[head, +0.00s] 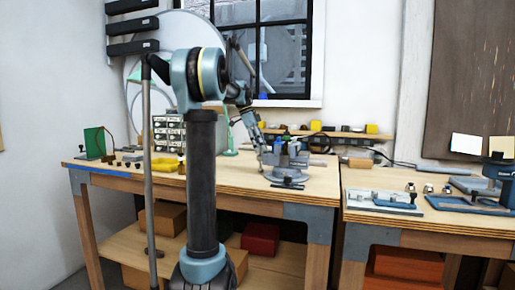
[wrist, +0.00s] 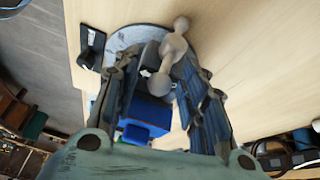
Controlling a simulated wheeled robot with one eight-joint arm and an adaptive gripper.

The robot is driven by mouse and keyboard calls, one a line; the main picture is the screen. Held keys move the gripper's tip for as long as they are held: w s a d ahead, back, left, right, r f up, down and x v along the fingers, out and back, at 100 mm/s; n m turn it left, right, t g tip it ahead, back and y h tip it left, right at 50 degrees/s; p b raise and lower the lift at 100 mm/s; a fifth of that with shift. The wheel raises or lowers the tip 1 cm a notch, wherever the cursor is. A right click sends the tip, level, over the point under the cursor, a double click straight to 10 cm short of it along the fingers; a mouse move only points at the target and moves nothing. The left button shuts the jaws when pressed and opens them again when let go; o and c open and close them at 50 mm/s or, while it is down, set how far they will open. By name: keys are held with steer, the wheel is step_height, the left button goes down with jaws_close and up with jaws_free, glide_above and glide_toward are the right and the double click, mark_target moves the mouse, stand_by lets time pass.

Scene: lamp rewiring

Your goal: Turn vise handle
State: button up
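The blue and grey vise (head: 291,164) stands on its round base on the left workbench in the head view. In the wrist view its blue body (wrist: 147,112) lies between my fingers. The pale grey vise handle (wrist: 172,48), a short bar with rounded knobs, lies ahead, with its lower knob between the fingers and closer to the right one. My gripper (wrist: 158,70) is open around this part of the vise; I cannot tell whether a finger touches the handle. In the head view my gripper (head: 268,158) is at the vise's left side, small and partly merged with it.
A small black part (wrist: 90,48) lies beside the vise base. The left workbench (head: 240,186) also holds a drawer cabinet (head: 168,134) and yellow bins (head: 167,166). The right bench (head: 355,183) carries a pale fixture (head: 380,198) and blue equipment. A shelf with small items runs behind the vise.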

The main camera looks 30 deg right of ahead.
jaws_close()
steer(key=shift+s+a+f+t+h, duration=0.1)
steer(key=shift+s+a+t+h, duration=0.25)
steer(key=shift+t+h, duration=0.15)
jaws_free()
steer(key=shift+w, duration=0.1)
steer(key=v, duration=1.2)
